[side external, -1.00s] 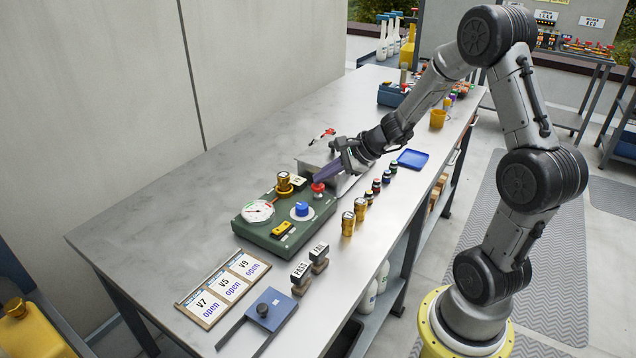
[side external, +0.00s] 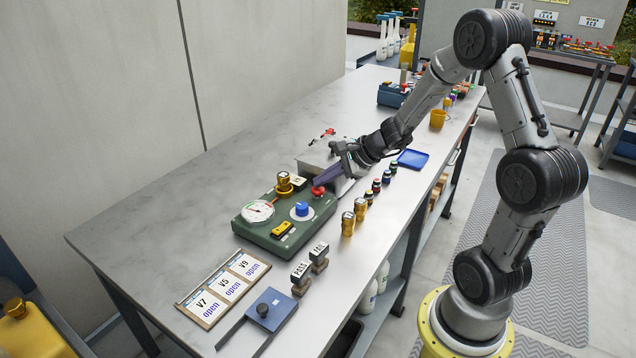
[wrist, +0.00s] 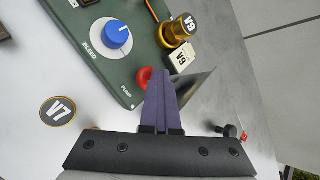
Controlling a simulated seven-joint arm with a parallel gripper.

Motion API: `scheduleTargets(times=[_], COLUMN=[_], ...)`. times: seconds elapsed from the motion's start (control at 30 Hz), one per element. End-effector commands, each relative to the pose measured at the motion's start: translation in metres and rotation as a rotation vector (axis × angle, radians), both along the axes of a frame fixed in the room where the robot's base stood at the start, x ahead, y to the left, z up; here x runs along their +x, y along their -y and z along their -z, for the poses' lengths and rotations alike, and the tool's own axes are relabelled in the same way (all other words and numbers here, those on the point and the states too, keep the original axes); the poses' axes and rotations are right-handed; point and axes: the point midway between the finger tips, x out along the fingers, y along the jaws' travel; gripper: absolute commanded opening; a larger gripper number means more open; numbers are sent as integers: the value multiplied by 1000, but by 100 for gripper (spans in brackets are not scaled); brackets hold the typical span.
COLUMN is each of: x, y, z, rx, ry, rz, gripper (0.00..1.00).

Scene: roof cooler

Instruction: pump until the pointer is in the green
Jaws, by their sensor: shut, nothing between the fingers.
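The green box (side external: 262,237) stands on the bench and carries a white dial gauge (side external: 257,211) with red and green marks at its edge. The pointer is too small to read surely. A red pump button (side external: 318,190) sits at the box's far right corner; it also shows in the wrist view (wrist: 143,75), beside the "PUMP" label. My gripper (side external: 319,181) is shut and empty, with its purple fingertips on or right against the button, which sits low. The fingers hide part of the button in the wrist view.
A blue knob (side external: 301,208) marked "BLEED" and a gold V9 valve (side external: 284,183) stand near the button on the box. A grey metal box (side external: 318,155) is just behind. Small bottles (side external: 376,186) stand to the right. The bench's left side is clear.

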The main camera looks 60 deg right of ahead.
Motion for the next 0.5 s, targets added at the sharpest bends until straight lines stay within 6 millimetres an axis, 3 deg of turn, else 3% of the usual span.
scheduleTargets(times=[0.5], x=[-3], y=[-1], z=[0], rx=[3], ry=[-11], rz=[1], gripper=[0])
